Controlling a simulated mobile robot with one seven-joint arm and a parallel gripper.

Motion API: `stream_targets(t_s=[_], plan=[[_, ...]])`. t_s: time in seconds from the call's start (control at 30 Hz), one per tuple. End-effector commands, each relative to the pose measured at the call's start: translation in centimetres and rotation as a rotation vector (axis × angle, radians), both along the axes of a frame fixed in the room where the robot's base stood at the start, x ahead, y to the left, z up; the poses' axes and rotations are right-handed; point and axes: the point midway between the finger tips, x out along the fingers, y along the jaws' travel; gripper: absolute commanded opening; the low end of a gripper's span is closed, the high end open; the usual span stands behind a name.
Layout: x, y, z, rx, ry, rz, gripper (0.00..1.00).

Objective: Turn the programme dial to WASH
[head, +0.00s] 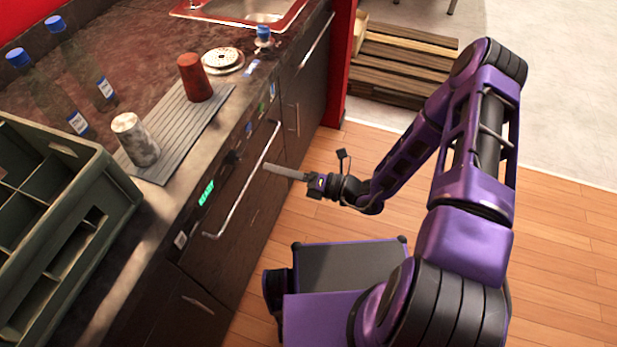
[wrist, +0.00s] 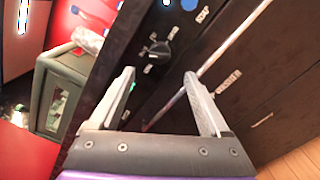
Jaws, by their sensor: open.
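The programme dial (wrist: 156,52) is a black knob on the dark front panel, seen in the upper middle of the wrist view. Small white marks surround it, too small to read, so I cannot tell which setting it points to. My gripper (wrist: 159,73) is open, its two pale fingers spread below the dial in the wrist view, with nothing between the tips. In the head view my gripper (head: 268,167) is in front of the machine panel, near the long handle bar. Contact with the dial does not show. A green READY display (head: 206,192) is lit on the panel.
The handle bar (head: 243,181) runs along the front below the panel. A blue button (wrist: 189,4) is near the dial. On the counter are a ribbed mat (head: 178,133), a red cup (head: 194,77), a grey cup (head: 135,139) and a green crate (head: 112,195).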

Motion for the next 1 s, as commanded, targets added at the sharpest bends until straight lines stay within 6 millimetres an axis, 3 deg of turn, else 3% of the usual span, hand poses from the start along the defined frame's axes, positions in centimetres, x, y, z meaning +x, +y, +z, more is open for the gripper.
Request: stream_targets(t_s=[0.2, 0.4, 1.0], plan=[[-1.8, -4.5, 0.0, -0.001, -0.001, -0.004, 0.80], [-2.7, -6.6, 0.0, 0.000, 0.000, -0.001, 0.80], [-2.9, -7.1, 0.0, 0.000, 0.000, 0.000, 0.80]])
